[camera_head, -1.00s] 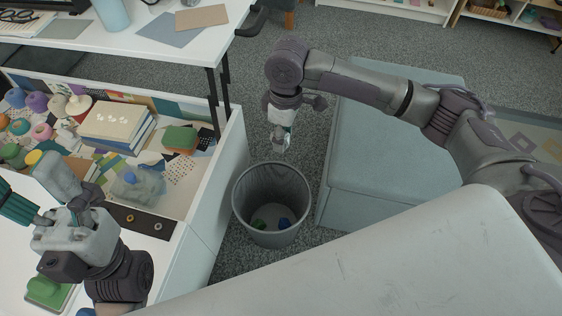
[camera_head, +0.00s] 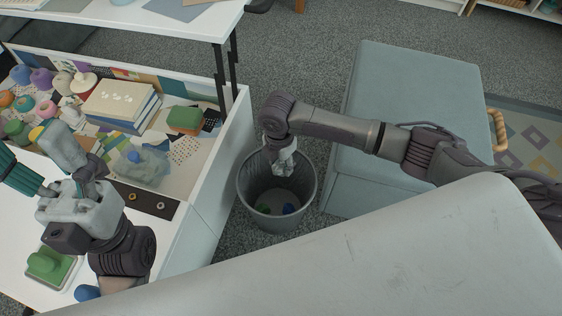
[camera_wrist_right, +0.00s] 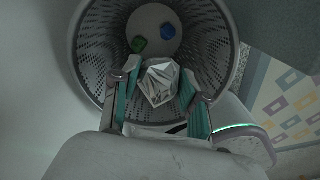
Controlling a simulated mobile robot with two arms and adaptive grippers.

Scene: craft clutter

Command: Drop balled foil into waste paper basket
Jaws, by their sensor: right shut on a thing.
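The crumpled silver foil ball (camera_wrist_right: 158,82) is between the fingers of my right gripper (camera_wrist_right: 160,90) in the right wrist view. The gripper is shut on it, with a teal-padded finger on each side. In the head view my right gripper (camera_head: 283,170) points down at the mouth of the grey mesh waste paper basket (camera_head: 248,192). The foil is hard to make out there. The basket also fills the upper right wrist view (camera_wrist_right: 90,55), under the foil. My left gripper (camera_head: 32,150) is open and empty at the left, over the craft table.
A green piece (camera_wrist_right: 138,44) and a blue piece (camera_wrist_right: 167,31) lie on the basket floor. A pale blue ottoman (camera_head: 400,110) stands right of the basket. The white craft table (camera_head: 215,160), cluttered with books and supplies, is on its left.

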